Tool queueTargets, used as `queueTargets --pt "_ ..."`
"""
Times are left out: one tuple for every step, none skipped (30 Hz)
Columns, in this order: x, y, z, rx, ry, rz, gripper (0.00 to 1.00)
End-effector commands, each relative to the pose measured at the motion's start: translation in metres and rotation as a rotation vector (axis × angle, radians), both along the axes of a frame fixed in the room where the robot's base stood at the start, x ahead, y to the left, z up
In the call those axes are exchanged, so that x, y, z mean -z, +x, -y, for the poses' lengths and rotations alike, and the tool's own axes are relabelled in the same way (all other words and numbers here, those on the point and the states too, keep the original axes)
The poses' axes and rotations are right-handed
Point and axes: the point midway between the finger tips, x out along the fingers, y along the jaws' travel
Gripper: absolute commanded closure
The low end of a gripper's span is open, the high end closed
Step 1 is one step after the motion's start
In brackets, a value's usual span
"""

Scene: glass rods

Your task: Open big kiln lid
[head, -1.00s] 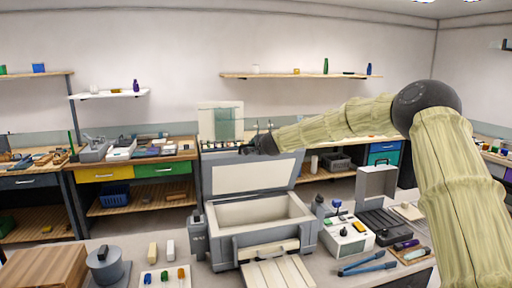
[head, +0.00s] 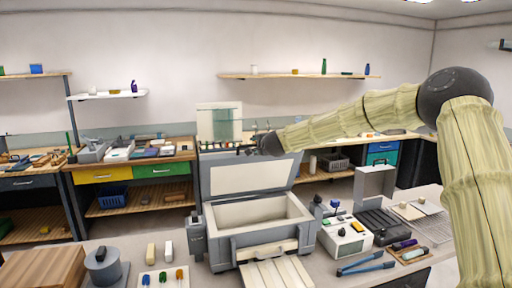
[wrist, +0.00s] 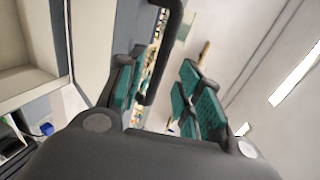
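The big kiln (head: 262,235) is a grey box with a pale lining on the bench in the head view. Its lid (head: 250,177) stands raised, tilted up at the back edge, and the chamber is open. My gripper (head: 248,148) is at the lid's top edge, small and partly hidden there. In the wrist view, the teal-padded fingers of my gripper (wrist: 160,92) are apart. A black handle (wrist: 168,50) lies between them, nearer the left finger, with no clear grip on it. The lid and chamber show at the left of the wrist view.
A white-and-grey device (head: 345,237), blue tongs (head: 367,263) and an open grey case (head: 374,188) lie right of the kiln. A grey cylinder (head: 102,262) and a tray with coloured pieces (head: 163,280) are at left. Shelves line the back wall.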

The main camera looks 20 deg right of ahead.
Motion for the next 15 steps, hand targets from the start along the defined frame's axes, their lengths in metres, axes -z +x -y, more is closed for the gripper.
queueTargets --pt "-0.004 -0.008 -0.001 -0.002 0.001 0.001 0.65" --pt "-0.004 -0.013 -0.001 -0.002 0.002 0.0 0.65" --pt "-0.007 -0.018 -0.001 -0.001 0.001 0.0 0.65" --pt "-0.009 -0.023 -0.001 -0.001 0.001 0.001 0.65" --pt "-0.01 -0.027 -0.001 0.0 0.001 0.001 0.65" --pt "-0.011 -0.033 -0.001 -0.001 0.001 0.0 0.65" --pt "-0.013 -0.037 -0.002 -0.002 0.002 0.001 0.65" --pt "-0.014 -0.04 -0.002 -0.002 0.002 0.001 0.65" --pt "-0.015 -0.045 -0.002 -0.002 0.002 0.0 0.65" --pt "-0.017 -0.048 -0.002 -0.001 0.001 0.001 0.65" --pt "-0.018 -0.051 -0.002 -0.001 0.001 0.001 0.65" --pt "-0.019 -0.054 -0.002 -0.001 0.001 0.001 0.65" --pt "-0.019 -0.057 -0.002 0.0 0.001 0.001 0.65" --pt "-0.02 -0.058 -0.002 0.0 0.001 0.001 0.65" --pt "-0.02 -0.061 -0.002 0.0 0.001 0.0 0.65"
